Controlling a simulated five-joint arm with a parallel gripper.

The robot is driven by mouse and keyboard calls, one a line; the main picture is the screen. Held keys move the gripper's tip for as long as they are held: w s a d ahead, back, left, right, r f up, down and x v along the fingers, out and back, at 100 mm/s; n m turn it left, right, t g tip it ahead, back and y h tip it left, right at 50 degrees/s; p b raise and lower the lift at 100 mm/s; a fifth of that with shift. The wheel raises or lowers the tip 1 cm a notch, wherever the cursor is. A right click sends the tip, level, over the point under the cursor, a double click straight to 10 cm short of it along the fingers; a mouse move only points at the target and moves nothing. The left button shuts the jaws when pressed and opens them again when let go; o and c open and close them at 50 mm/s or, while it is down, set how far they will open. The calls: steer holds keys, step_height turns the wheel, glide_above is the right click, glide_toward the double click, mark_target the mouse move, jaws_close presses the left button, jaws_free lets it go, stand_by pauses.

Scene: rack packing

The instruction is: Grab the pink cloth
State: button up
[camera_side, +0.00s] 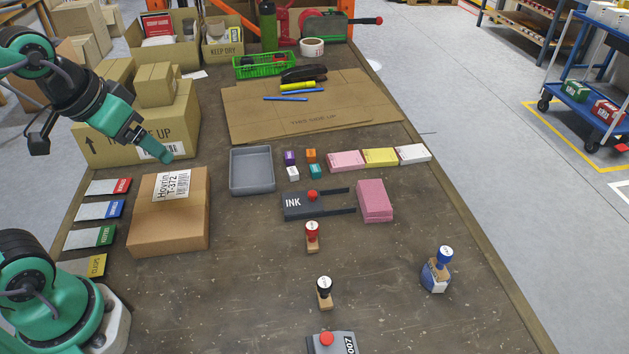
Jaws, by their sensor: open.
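I see no clear pink cloth. The pink things are a thick pink pad or stack (375,201) right of the ink pad, and a pink block (345,161) in the row behind it. I cannot tell whether either is cloth. My gripper (161,152) is at the upper left, above the rear edge of the brown box labelled Hovrin (150,227). It is open and apart from both pink things; its fingers are hard to make out separately.
A grey tray (252,172), small colored cubes (292,158) and an ink pad (303,205) lie between my gripper and the pink pad. Stamps (312,238) stand in front. Yellow (380,157) and white (413,153) blocks continue the row. Table space right of the pad is clear.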

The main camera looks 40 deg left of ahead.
steer(key=w+d+r+n+g, duration=0.1)
steer(key=w+d+r, duration=0.1)
steer(key=w, duration=0.4)
steer(key=w+d+r+n, duration=0.1)
steer(key=w+d+r, duration=0.1)
steer(key=w, duration=0.3)
steer(key=n+g, duration=0.4)
steer(key=n, duration=0.2)
glide_above(373, 194)
steer(key=f, duration=2.1)
steer(key=shift+a, duration=0.2)
steer(key=shift+d+f, duration=0.25)
steer(key=shift+f, duration=0.15)
steer(key=shift+f, duration=1.3)
steer(key=shift+f, duration=0.1)
